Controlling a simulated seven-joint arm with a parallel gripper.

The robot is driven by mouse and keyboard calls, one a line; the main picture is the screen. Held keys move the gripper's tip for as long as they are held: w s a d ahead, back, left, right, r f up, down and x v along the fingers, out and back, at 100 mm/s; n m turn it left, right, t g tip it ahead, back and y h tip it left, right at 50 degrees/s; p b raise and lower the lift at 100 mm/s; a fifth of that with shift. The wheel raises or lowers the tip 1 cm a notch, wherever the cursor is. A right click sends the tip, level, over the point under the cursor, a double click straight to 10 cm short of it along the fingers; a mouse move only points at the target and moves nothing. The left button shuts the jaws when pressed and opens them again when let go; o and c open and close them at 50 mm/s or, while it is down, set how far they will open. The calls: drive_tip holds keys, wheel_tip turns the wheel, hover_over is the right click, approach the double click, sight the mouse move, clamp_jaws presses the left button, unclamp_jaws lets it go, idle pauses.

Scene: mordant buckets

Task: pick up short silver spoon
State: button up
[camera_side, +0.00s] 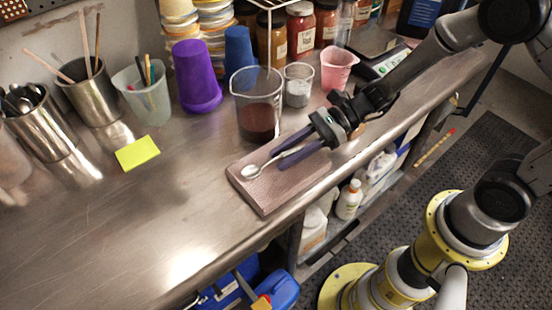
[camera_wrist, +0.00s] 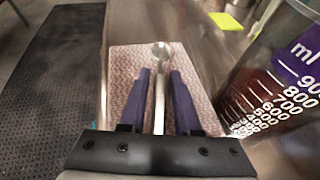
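The short silver spoon (camera_side: 255,170) lies on a pinkish-brown textured mat or board (camera_side: 270,197) near the front edge of the steel bench. In the wrist view the spoon's bowl (camera_wrist: 161,50) points away from me, and its handle (camera_wrist: 160,95) runs back between my fingers. My gripper (camera_side: 281,150) is low over the board, with its two dark purple fingers apart on either side of the handle. In the wrist view a gap shows between each finger of my gripper (camera_wrist: 161,85) and the handle. The handle's near end is hidden by my gripper body.
A glass beaker of dark red liquid (camera_side: 257,118) stands close behind the board, and looms at right in the wrist view (camera_wrist: 290,80). Cups (camera_side: 195,80), jars (camera_side: 302,35) and steel utensil pots (camera_side: 93,92) stand farther back. A yellow note (camera_side: 137,152) lies left on clear bench.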

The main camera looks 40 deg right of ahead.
clamp_jaws()
drive_tip(key=shift+r, duration=0.1)
